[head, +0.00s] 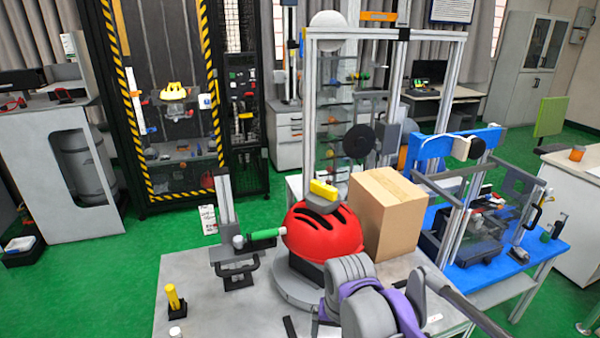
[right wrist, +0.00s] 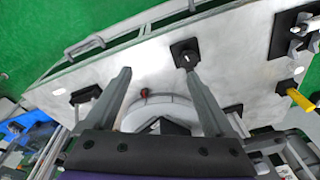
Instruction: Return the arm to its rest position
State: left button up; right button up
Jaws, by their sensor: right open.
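My right arm (head: 385,305), grey and purple, comes in at the bottom of the head view, over the front of the grey worktable (head: 215,280). Its fingers cannot be made out there. In the right wrist view my right gripper (right wrist: 157,75) is open, its two grey fingers wide apart with nothing between the tips. It points down over the grey tabletop (right wrist: 235,45). A white-grey round base (right wrist: 150,112) shows beyond and between the fingers. My left gripper is in neither view.
A red helmet (head: 322,238) sits on the round stand, just behind my arm. A cardboard box (head: 388,212) is behind it. A green-handled clamp (head: 264,235) and yellow-handled piece (head: 173,297) stand left. A blue rig (head: 455,150) is right. Green floor is open at left.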

pick_arm(q)
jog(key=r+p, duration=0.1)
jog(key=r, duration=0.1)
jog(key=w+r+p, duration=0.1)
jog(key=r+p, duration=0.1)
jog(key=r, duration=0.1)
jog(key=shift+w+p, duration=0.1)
jog(key=shift+p, duration=0.2)
pick_arm(e)
jog(key=s+d+f+t, duration=0.1)
jog(key=s+d+t, duration=0.1)
jog(key=s+d, duration=0.3)
jog(key=s+d+f+n+t, duration=0.1)
jog(key=s+d, duration=0.4)
jog(key=s, duration=0.6)
jog(key=shift+d+n+t, duration=0.2)
jog(key=shift+n+t, duration=0.1)
jog(key=shift+t, duration=0.1)
jog(key=shift+w+f, duration=0.1)
